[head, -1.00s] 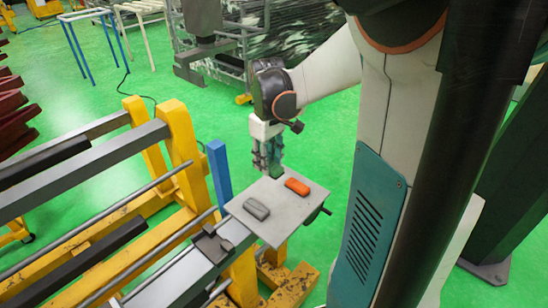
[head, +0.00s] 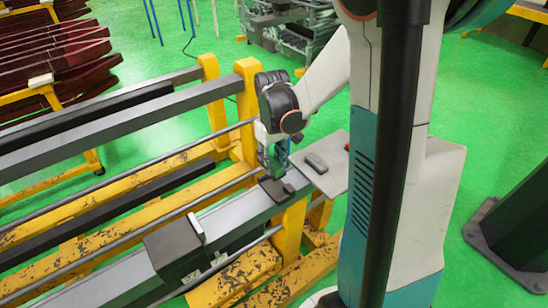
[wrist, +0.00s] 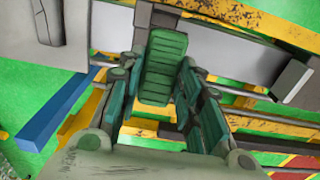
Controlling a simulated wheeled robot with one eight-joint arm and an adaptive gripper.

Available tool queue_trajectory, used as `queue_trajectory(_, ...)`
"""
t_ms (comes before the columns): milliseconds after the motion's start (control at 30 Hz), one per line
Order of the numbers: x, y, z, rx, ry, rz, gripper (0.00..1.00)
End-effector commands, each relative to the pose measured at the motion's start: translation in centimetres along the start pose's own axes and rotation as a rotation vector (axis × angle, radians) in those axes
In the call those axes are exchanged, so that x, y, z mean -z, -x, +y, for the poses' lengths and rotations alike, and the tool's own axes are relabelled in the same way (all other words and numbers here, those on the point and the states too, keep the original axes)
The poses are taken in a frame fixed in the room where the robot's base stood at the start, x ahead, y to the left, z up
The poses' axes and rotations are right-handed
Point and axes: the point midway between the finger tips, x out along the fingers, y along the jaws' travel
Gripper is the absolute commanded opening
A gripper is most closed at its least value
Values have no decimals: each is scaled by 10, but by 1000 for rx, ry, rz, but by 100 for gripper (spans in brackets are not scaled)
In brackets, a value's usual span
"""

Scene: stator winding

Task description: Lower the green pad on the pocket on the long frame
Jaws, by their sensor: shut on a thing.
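The green pad (wrist: 163,65) is a ribbed block held between the fingers of my gripper (wrist: 160,105) in the wrist view. In the head view my gripper (head: 274,165) points down just above the dark pocket (head: 277,189), at the right end of a grey beam of the long frame (head: 235,214). The fingers hide most of the pad there. In the wrist view dark pocket parts show around the pad's far end. I cannot tell whether the pad touches the pocket.
A grey plate (head: 328,180) beside the beam's end carries a grey pad (head: 316,162) and an orange pad (head: 346,147), partly hidden by my arm. A dark box (head: 174,249) stands on the beam to the left. Yellow posts (head: 246,110) rise behind.

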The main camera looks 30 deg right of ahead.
Motion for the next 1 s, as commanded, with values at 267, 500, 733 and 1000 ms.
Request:
queue_trajectory(267, 0, -25, 0, 0, 0, 0, 9)
queue_trajectory(500, 0, -44, 0, 0, 0, 0, 9)
queue_trajectory(733, 0, -45, 0, 0, 0, 0, 9)
queue_trajectory(1000, 0, -46, 0, 0, 0, 0, 9)
